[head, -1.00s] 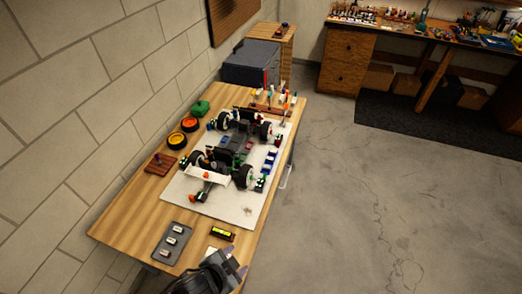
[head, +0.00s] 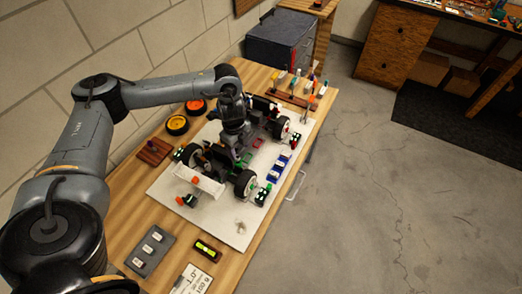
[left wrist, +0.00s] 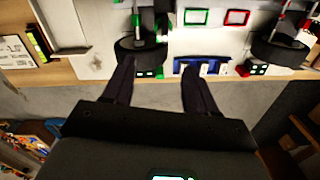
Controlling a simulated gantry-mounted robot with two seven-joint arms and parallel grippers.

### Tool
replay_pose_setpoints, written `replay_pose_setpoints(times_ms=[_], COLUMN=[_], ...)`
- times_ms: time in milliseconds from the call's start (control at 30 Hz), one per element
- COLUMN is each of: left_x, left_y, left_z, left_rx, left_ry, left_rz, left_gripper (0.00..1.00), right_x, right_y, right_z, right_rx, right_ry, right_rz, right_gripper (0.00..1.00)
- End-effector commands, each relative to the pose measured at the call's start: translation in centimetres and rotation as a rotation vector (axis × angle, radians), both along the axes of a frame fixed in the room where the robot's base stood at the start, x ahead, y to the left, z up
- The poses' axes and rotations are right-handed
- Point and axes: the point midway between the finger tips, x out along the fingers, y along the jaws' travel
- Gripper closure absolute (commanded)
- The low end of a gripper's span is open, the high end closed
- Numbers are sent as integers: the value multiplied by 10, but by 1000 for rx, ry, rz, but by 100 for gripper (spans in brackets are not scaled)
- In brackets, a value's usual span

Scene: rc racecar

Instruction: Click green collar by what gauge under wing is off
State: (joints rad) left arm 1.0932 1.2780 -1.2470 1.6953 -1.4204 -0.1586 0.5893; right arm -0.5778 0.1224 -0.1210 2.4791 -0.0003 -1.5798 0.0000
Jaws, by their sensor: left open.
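The car (head: 262,150) stands on a white board, its white wing (head: 200,179) towards the near end. Under the wing is a small dark gauge (head: 189,200) with green lights; its reading is too small to tell. Another gauge (head: 264,196) stands by the near right wheel (head: 246,184). Green parts show near that wheel; a green collar (left wrist: 137,20) appears beside a wheel (left wrist: 140,50) in the left wrist view. My left gripper (head: 240,155) is over the car's middle, open and empty; its fingers (left wrist: 157,80) show apart in the wrist view. My right gripper is out of view.
A blue tray (head: 279,167) lies right of the car. A grey tray (head: 151,249), a yellow-green level (head: 207,250) and a printed card (head: 192,280) lie at the near end. A tool rack (head: 290,96) stands at the far end. My left arm spans the table's left side.

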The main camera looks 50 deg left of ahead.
Motion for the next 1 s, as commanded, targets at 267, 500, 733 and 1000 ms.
replay_pose_setpoints(times_ms=[267,500,733,1000], left_x=[-13,-13,-12,-12], left_y=[21,21,20,21], left_z=[-8,-46,-75,-96], left_rx=[1,0,0,1], left_ry=[41,40,39,36], left_rz=[60,57,57,57], left_gripper=[43,43,43,43], right_x=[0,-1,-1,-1], right_y=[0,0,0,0], right_z=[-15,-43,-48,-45], right_rx=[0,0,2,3], right_ry=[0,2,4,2], right_rz=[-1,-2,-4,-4], right_gripper=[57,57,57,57])
